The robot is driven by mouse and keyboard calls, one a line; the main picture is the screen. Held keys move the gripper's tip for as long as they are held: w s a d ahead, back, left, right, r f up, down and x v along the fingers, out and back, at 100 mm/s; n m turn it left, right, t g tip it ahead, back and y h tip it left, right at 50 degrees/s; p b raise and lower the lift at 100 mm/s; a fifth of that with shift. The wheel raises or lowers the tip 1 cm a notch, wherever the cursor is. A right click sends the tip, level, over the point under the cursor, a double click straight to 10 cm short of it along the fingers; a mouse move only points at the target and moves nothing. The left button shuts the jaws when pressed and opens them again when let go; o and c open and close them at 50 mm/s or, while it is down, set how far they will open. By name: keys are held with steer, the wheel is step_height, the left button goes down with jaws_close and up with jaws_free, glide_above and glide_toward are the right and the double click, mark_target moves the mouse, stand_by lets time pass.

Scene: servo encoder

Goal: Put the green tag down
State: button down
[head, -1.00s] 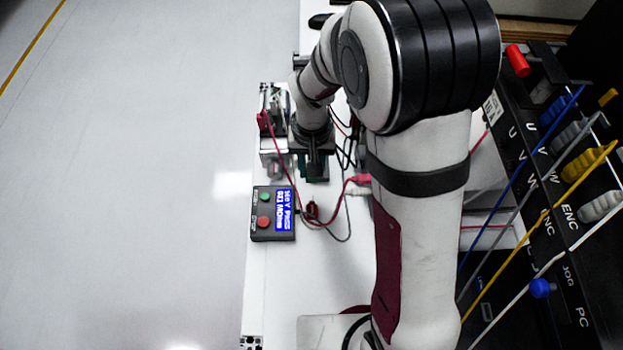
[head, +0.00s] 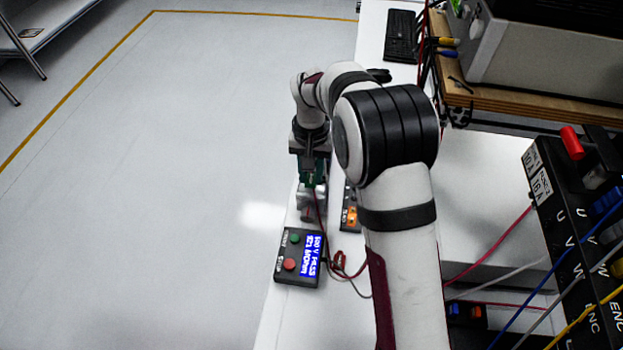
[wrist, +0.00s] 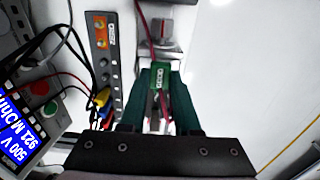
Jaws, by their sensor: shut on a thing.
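My gripper (head: 311,172) hangs over the left edge zone of the white bench, pointing down. In the wrist view its two dark green fingers (wrist: 159,98) are shut on a small green tag (wrist: 159,76) with pale lettering. The tag sits between the fingertips, close to a grey metal block (wrist: 158,40). I cannot tell whether the tag touches the block. In the head view the tag is too small to separate from the fingers.
A black tester (head: 299,257) with a blue display and green and red buttons stands nearer the camera. A panel with orange sockets (wrist: 101,45) lies beside the block. Red and black leads (wrist: 72,65) run nearby. Bare floor lies left of the bench.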

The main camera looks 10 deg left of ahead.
mark_target(312, 179)
steer(key=shift+f, duration=1.15)
steer(key=shift+f, duration=0.1)
steer(key=c, duration=0.6)
jaws_free()
step_height(312, 179, up, 12)
steer(key=s+d+r+m, duration=0.1)
steer(key=s+d+r, duration=0.4)
steer(key=s+d, duration=0.15)
steer(key=s+d+f+m, duration=0.1)
steer(key=s+d, duration=0.1)
steer(key=s, duration=0.6)
steer(key=s+d+m+y, duration=0.1)
steer(key=s+d+m, duration=0.1)
steer(key=s, duration=0.6)
steer(key=s+d+f+m, duration=0.1)
steer(key=s+d, duration=0.3)
steer(key=s, duration=0.3)
steer(key=shift+s+f+m+y, duration=0.3)
steer(key=shift+s+y, duration=0.1)
